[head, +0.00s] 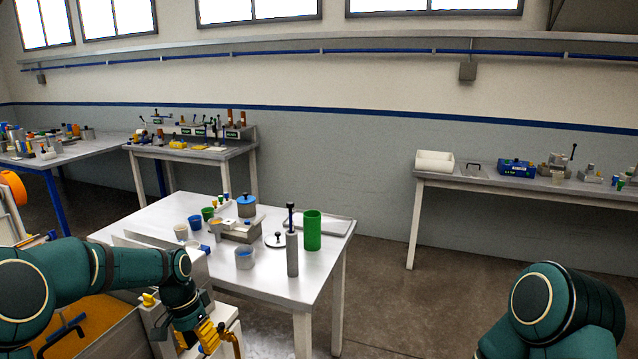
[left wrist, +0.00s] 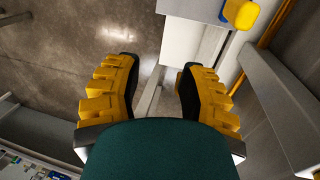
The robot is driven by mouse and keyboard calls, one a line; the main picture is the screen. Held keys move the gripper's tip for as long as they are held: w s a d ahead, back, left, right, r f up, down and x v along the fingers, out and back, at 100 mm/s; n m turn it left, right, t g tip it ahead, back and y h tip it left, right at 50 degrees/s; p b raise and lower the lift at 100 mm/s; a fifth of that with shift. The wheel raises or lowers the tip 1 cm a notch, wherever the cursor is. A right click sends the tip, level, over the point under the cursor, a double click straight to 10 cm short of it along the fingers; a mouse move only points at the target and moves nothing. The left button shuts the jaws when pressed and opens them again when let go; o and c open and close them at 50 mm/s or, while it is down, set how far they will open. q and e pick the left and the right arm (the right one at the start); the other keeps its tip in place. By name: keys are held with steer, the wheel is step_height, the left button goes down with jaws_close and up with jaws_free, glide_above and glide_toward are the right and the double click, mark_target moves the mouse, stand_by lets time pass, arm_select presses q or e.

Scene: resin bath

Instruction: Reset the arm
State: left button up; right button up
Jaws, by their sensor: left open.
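My left arm (head: 110,268) comes in from the left in the head view, bent downward at the wrist. My left gripper (head: 212,340) hangs low in front of the near table, beside a white cabinet. In the left wrist view its two yellow fingers with dark pads (left wrist: 155,85) are spread wide apart. Nothing is between them except floor and a pale table leg or edge behind. My right arm (head: 560,308) shows only as a green link at the lower right; its gripper is out of view.
The near table (head: 290,290) carries a green cylinder (head: 312,230), a grey cylinder with a black plunger (head: 292,255), several cups and a blue-topped pot (head: 246,206). More benches stand along the wall. A yellow knob (left wrist: 240,13) is close to the left gripper. The floor between the benches is clear.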

arm_select(q)
steer(key=s+d+f+n+h, duration=0.2)
steer(key=s+d+f, duration=0.5)
steer(key=d+f, duration=0.45)
steer(key=s+d+f+n+t, duration=0.1)
steer(key=s+d+f+n, duration=0.1)
steer(key=s+f, duration=0.2)
steer(key=s+d+f+n+t, duration=0.1)
steer(key=s+f, duration=0.3)
steer(key=s, duration=0.7)
steer(key=shift+s+d+n+t, duration=0.3)
steer(key=shift+d+n, duration=0.2)
steer(key=shift+d, duration=0.4)
steer(key=shift+a+f, duration=0.1)
